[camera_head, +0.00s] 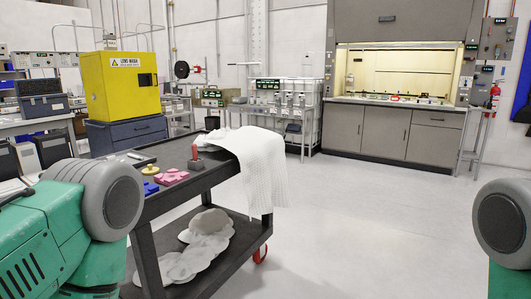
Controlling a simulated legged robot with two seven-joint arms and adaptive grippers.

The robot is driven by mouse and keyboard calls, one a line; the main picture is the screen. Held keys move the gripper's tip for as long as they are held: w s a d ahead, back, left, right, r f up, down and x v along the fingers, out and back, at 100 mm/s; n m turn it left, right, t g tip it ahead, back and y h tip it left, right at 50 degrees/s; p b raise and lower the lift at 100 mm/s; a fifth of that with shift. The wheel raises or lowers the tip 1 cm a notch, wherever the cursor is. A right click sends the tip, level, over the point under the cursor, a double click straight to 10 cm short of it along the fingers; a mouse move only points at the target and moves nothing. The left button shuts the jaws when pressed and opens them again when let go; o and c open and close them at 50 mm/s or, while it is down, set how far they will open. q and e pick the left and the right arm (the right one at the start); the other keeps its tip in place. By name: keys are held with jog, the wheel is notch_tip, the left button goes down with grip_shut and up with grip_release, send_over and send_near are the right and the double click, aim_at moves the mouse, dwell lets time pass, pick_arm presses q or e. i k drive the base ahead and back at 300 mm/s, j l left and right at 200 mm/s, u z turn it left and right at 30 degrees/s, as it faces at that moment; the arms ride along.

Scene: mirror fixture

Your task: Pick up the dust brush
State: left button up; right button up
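On the top of a black cart (168,200) lie several small items. A grey block with an upright red handle (195,158) stands near the white cloth. A small white-and-dark elongated tool (138,156) lies at the back left of the cart top. I cannot tell for sure which of these, if any, is the dust brush; no bristles are visible. My left and right grippers are out of view; only upper parts of my arms show at the lower left and right edges.
A white cloth (262,165) drapes over the cart's right end. Pink pieces (172,176), a blue block (150,188) and a yellow knob (150,170) lie on top. Pale round pieces (200,252) lie on the lower shelf. The floor right of the cart is clear.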

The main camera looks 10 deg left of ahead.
aim_at(195, 154)
jog(key=i+l, duration=0.15)
jog(key=i, duration=0.55)
jog(key=i+l+z, duration=0.1)
jog(key=i, duration=0.6)
jog(key=i+l+u, duration=0.1)
jog(key=u, duration=0.35)
jog(key=i+l+u, duration=0.2)
jog(key=u, duration=0.25)
jog(key=i+l+u, duration=0.25)
jog(key=u, duration=0.2)
jog(key=i+l+u, duration=0.15)
jog(key=l+u, duration=0.15)
jog(key=u, duration=0.15)
